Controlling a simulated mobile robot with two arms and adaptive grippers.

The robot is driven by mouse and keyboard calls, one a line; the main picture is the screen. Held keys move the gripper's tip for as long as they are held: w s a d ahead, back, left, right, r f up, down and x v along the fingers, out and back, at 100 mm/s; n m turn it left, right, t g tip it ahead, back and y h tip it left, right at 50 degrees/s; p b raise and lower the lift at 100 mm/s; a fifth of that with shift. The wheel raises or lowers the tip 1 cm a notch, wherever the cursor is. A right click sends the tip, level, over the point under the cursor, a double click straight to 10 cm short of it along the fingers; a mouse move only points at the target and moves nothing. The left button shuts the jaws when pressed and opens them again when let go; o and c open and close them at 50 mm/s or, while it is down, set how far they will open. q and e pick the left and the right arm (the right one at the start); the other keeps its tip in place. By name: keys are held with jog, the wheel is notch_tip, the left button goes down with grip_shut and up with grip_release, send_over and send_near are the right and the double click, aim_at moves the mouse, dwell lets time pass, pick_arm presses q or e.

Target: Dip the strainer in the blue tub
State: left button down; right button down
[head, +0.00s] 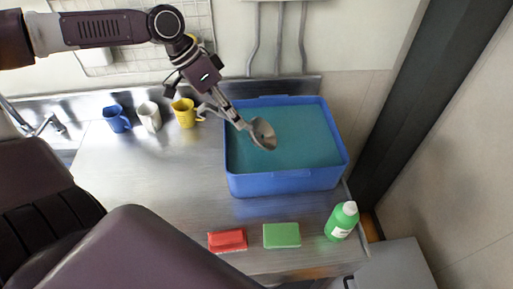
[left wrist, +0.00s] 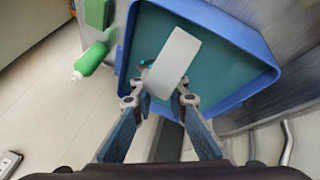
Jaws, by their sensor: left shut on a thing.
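The strainer (head: 264,134) is a grey round bowl, over the left part of the blue tub (head: 290,183). My left gripper (head: 236,119) is shut on its handle, and the bowl points away from the fingers. The tub holds teal liquid; I cannot tell whether the bowl touches it. In the left wrist view, the strainer (left wrist: 173,62) shows pale beyond the fingertips of my left gripper (left wrist: 160,98), in front of the liquid, with the tub's rim (left wrist: 262,82) around it. My right gripper is not in view.
Blue (head: 116,119), white (head: 149,117) and yellow (head: 184,113) mugs stand left of the tub. A red block (head: 228,240), a green block (head: 282,235) and a green bottle (head: 341,222) are in front. The steel counter (head: 150,175) is clear between.

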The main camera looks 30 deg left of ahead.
pick_arm(q)
jog(key=shift+r+p, duration=3.4)
jog(key=shift+r, duration=0.75)
jog(key=shift+f, duration=0.1)
